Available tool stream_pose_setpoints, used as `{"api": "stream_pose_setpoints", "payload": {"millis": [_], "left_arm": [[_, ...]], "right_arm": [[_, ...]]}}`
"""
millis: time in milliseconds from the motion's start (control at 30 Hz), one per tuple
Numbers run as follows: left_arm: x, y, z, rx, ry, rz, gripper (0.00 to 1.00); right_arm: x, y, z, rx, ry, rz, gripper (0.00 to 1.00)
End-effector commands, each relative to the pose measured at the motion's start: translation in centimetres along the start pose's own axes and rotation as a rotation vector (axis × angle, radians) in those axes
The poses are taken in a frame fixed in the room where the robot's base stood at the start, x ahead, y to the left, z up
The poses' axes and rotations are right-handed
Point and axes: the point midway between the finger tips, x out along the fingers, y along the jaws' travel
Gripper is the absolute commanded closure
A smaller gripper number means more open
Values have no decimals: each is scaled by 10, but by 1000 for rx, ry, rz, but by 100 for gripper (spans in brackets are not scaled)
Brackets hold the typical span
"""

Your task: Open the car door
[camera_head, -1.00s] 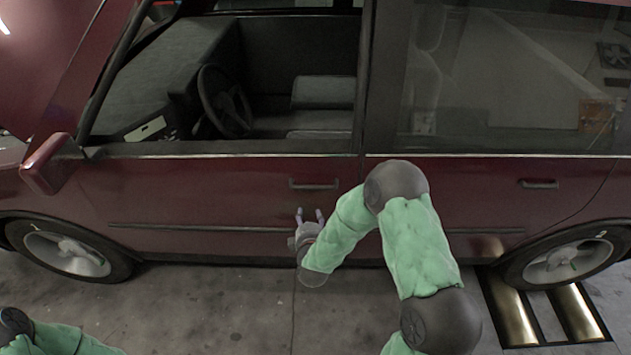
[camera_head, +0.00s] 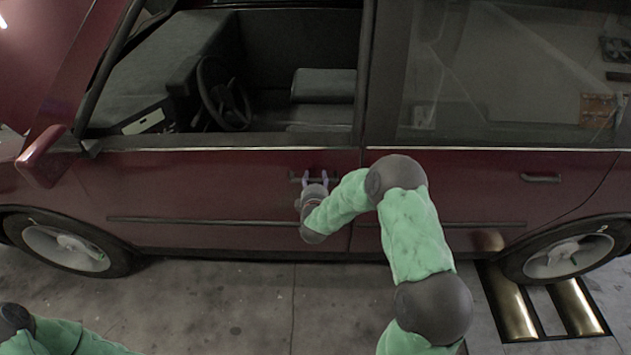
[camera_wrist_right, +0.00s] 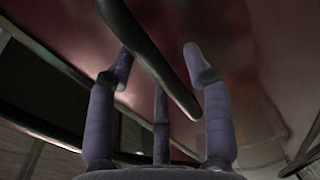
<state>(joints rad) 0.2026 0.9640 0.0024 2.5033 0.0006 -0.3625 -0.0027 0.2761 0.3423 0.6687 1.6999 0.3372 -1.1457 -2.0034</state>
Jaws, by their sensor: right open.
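The dark red front car door (camera_head: 215,190) is closed flush with the body, its window open. Its dark bar handle (camera_head: 297,179) sits near the door's rear edge. My right gripper (camera_head: 315,177) is at the handle, its fingers spread and pointing at the door. In the right wrist view the handle (camera_wrist_right: 155,60) runs diagonally between the open fingers (camera_wrist_right: 157,62), which are not closed on it. Whether any finger touches it, I cannot tell. My left gripper is out of view; only part of that arm shows at the lower left.
The rear door (camera_head: 490,185) with its own handle (camera_head: 541,179) is to the right. A side mirror (camera_head: 43,157) sticks out at the left. Metal rollers (camera_head: 508,310) lie in the floor by the rear wheel (camera_head: 568,257). The concrete floor before the front door is clear.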

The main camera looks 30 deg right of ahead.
Motion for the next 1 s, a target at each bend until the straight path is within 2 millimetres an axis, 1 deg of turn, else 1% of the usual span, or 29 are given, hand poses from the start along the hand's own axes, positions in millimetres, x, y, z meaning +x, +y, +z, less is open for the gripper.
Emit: {"api": "stream_pose_setpoints", "payload": {"millis": [100, 367, 400, 467, 500, 567, 600, 833, 1000], "left_arm": [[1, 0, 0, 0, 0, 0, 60], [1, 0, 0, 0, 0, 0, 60], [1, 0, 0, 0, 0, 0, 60], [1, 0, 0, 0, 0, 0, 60], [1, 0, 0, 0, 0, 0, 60], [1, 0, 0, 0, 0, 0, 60], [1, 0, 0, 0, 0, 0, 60], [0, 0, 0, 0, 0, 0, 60], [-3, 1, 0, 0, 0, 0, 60]], "right_arm": [[6, 0, 0, 0, -1, 0, 49], [7, 0, 0, 0, 0, 0, 49], [7, 0, 0, 0, 0, 0, 52], [7, 0, 0, 0, 0, 0, 69], [7, 0, 0, 0, 0, 0, 80], [7, 0, 0, 0, 0, 0, 97], [7, 0, 0, 0, 0, 0, 100], [5, 0, -1, 0, 0, -1, 100], [-5, -3, -9, 1, -9, -4, 100]]}}
